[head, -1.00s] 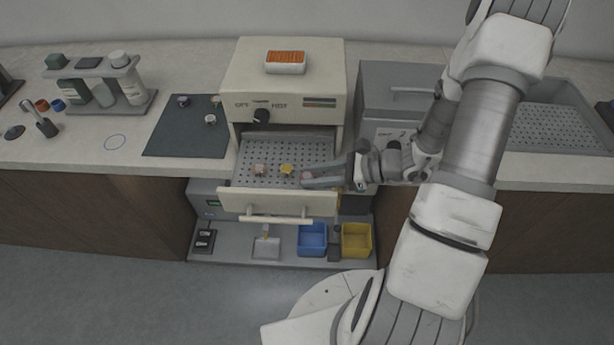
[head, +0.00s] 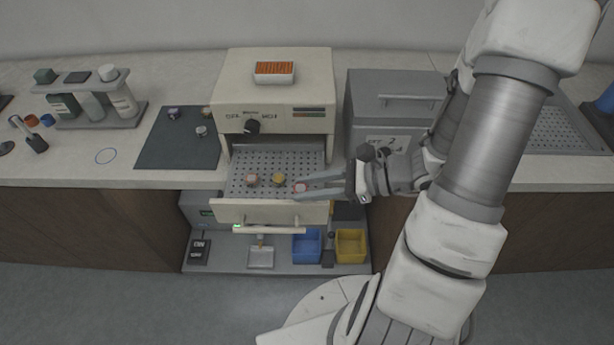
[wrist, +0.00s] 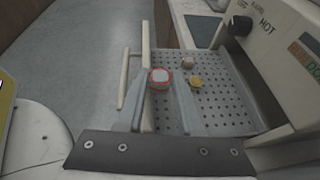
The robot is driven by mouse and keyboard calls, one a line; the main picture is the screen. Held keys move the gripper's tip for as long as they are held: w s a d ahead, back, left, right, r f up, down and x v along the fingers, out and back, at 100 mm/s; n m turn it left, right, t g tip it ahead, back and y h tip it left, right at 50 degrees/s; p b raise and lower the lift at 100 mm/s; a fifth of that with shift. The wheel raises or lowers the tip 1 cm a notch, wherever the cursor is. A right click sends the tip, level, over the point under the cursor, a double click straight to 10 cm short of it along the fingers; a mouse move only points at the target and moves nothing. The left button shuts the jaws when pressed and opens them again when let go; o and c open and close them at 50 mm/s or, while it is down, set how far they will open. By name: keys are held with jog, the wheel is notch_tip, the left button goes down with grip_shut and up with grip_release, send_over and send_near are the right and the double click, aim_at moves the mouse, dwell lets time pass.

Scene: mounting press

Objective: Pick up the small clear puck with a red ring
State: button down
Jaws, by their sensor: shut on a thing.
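The small clear puck with a red ring (wrist: 160,78) is between my fingertips in the wrist view. In the head view the puck (head: 300,187) shows at the right side of the open perforated drawer (head: 240,160). My gripper (head: 301,188) reaches in from the right and is shut on the puck. In the wrist view my gripper (wrist: 160,80) has one finger on each side of it. Whether the puck touches the drawer floor I cannot tell.
A yellow puck (head: 278,179) and a pinkish puck (head: 252,180) lie in the drawer to the left. The drawer front (head: 270,212) with its handle rises along the near side. The beige press (head: 277,90) stands behind, and a grey cabinet (head: 385,105) stands to the right.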

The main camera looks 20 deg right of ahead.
jog(key=shift+s+a+r+p, duration=0.1)
jog(key=shift+s+r+p, duration=0.35)
jog(key=shift+r+p, duration=0.25)
jog(key=s+p, duration=0.1)
jog(key=p, duration=0.2)
jog(key=s+r+p, duration=0.1)
jog(key=p, duration=0.2)
jog(key=s+p, duration=0.1)
jog(key=p, duration=0.3)
jog(key=shift+s+a+r, duration=0.35)
jog(key=shift+a, duration=0.05)
